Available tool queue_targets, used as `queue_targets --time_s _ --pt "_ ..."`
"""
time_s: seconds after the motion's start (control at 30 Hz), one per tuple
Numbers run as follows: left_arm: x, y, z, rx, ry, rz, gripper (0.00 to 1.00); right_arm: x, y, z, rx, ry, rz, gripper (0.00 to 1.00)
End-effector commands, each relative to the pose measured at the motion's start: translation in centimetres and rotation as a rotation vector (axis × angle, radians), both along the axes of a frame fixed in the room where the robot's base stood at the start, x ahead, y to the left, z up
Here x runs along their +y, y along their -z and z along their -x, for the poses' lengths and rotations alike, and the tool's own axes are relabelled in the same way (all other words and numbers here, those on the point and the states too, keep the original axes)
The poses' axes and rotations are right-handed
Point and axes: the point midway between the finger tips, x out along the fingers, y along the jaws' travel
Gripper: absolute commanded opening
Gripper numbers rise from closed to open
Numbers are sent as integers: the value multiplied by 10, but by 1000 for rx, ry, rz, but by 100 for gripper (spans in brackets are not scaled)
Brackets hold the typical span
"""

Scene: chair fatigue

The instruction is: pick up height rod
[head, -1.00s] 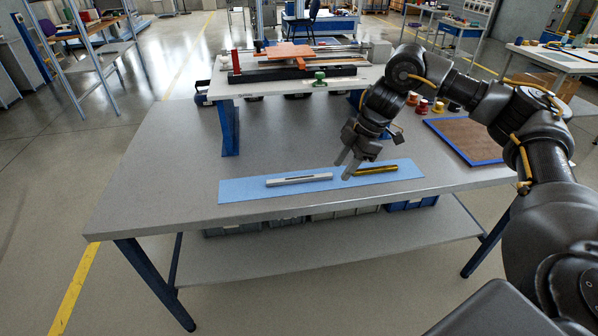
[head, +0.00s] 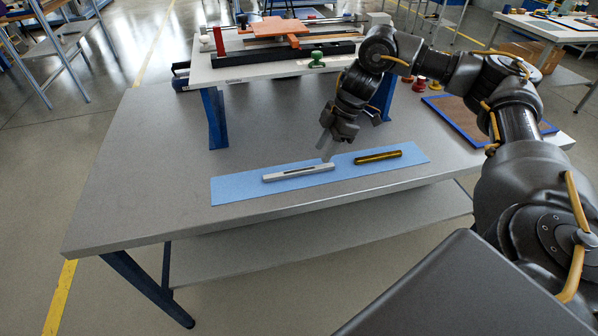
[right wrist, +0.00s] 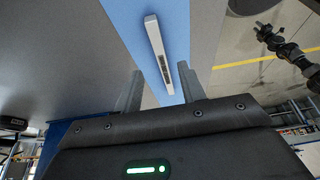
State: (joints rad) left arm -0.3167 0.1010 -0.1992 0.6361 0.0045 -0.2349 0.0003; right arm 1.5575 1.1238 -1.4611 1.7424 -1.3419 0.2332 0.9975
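A silver slotted bar (head: 298,171) lies flat on a blue mat (head: 232,188) near the table's front edge. A brass rod (head: 378,157) lies to its right on the same mat. The names do not show which is the height rod. My right gripper (head: 325,146) is above the silver bar's right end, open and empty. In the right wrist view the fingers (right wrist: 160,90) stand apart, with the bar (right wrist: 158,52) running up from between them, not gripped. In that view a dark arm, apparently my left, ends in a small gripper (right wrist: 267,32) too unclear to read.
A raised bench (head: 260,66) with a test rig and a green knob (head: 317,59) stands behind the mat on blue legs. A blue-edged brown board (head: 480,120) lies at the right. The table's left part is clear.

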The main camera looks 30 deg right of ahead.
Motion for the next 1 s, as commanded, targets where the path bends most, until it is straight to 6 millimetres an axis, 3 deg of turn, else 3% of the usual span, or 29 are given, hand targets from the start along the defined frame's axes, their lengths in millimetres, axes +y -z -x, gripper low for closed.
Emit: queue_targets --time_s 0.3,0.6,0.87,1.0 --pt "-1 -5 -26 -36 1 3 36 8 14 -3 1 -4 2 40" --pt "-4 -8 -13 -16 0 7 36 22 49 -8 0 -2 0 40" --pt "-10 -8 -9 -12 -3 13 36 23 52 -8 -1 -2 -1 40" --pt "-13 -8 -10 -14 -3 17 36 23 52 -8 -1 -3 -1 22"
